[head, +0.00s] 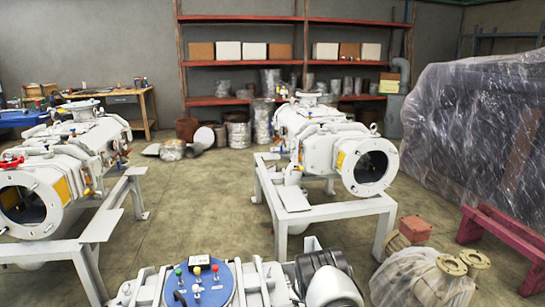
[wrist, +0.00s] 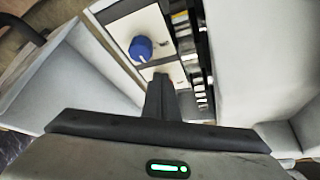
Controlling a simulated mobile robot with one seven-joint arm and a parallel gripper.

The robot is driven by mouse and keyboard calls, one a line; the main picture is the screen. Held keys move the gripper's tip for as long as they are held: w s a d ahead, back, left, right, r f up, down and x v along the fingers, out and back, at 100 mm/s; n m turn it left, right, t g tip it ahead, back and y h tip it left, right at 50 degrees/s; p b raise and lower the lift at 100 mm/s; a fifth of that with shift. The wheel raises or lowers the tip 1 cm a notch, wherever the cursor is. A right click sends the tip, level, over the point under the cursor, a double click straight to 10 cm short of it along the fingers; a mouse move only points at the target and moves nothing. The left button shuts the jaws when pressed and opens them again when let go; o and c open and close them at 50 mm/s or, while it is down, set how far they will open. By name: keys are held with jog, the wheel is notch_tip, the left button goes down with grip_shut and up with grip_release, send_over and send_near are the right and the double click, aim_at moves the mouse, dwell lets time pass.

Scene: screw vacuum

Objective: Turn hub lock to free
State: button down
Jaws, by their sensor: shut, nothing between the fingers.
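In the wrist view, a round blue knob (wrist: 141,48) with a small pale mark on its lower edge sits on a white panel (wrist: 122,28). I cannot tell for sure whether this knob is the hub lock, and no readable label shows. My gripper (wrist: 161,82) is shut and empty. Its dark fingers point toward the panel, just below and right of the knob, and appear apart from it. The fingers hide part of a second, lower white plate (wrist: 178,70), where a bit of red shows beside them. In the head view I cannot make out the blue knob.
In the wrist view, a dark strip with pale labels (wrist: 200,80) runs right of the panel, between pale walls. In the head view, large white machines stand on frames (head: 330,208). A blue disc with coloured knobs (head: 198,285) is at the front. Open floor (head: 215,185) lies between.

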jog(key=shift+w+a, duration=0.1)
jog(key=shift+a, duration=0.15)
dwell(0.3)
jog(key=shift+a, duration=0.4)
jog(key=shift+w+a, duration=0.1)
jog(key=shift+w+a, duration=0.35)
jog(key=shift+a, duration=0.1)
jog(key=shift+s, duration=0.1)
dwell(0.3)
jog(key=shift+s+a, duration=0.2)
jog(key=shift+s, duration=0.05)
notch_tip(320, 180, up, 6)
jog(key=p, duration=0.3)
